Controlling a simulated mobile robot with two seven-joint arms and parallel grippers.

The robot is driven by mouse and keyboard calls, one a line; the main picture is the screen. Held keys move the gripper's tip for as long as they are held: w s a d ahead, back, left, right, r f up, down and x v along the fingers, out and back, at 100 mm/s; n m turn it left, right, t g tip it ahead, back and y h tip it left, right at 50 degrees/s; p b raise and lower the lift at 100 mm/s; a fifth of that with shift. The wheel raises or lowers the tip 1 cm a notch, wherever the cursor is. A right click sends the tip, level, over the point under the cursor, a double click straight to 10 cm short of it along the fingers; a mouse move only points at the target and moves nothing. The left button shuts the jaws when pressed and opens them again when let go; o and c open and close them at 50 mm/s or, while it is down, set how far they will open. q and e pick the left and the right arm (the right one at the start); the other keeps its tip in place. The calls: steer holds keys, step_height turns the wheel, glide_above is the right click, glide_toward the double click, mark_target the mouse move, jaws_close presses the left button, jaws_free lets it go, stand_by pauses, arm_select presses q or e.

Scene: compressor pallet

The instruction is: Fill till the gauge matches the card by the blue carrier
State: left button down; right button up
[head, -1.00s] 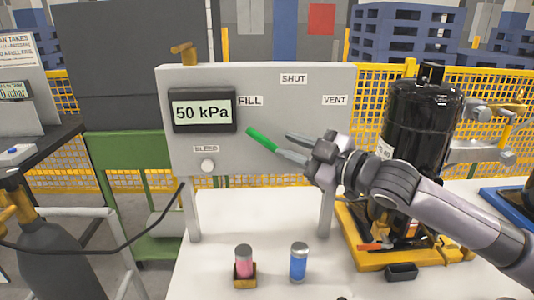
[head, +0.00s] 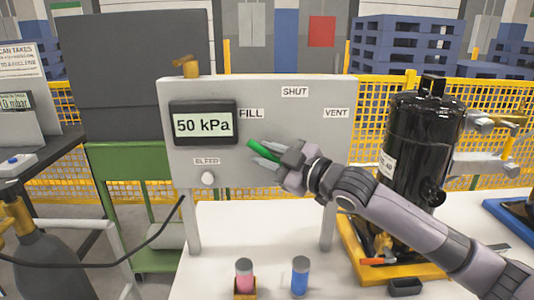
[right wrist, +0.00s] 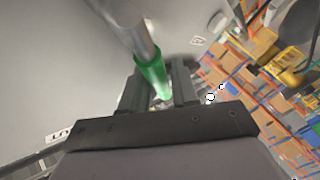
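The grey panel (head: 300,105) carries a gauge (head: 203,124) reading 50 kPa. Labels FILL, SHUT, VENT and BLEED are on the panel. The green valve handle (head: 259,148) tilts up and left, its free end just below FILL. My right gripper (head: 264,156) is at the handle. In the right wrist view the green handle (right wrist: 152,76) lies between its two fingers (right wrist: 158,90), which look apart with gaps beside it. A blue carrier (head: 508,212) is cut off at the right edge; no card is readable by it. My left gripper is out of view.
A black compressor (head: 415,150) stands on a yellow base (head: 365,250) right of the panel. A pink-filled vial (head: 244,270) in a holder and a blue one (head: 300,275) stand at the white table's front. A hose and grey cylinder (head: 50,255) are at left.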

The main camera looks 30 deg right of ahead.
steer(key=shift+w+a, duration=0.1)
steer(key=shift+w, duration=0.1)
jaws_close()
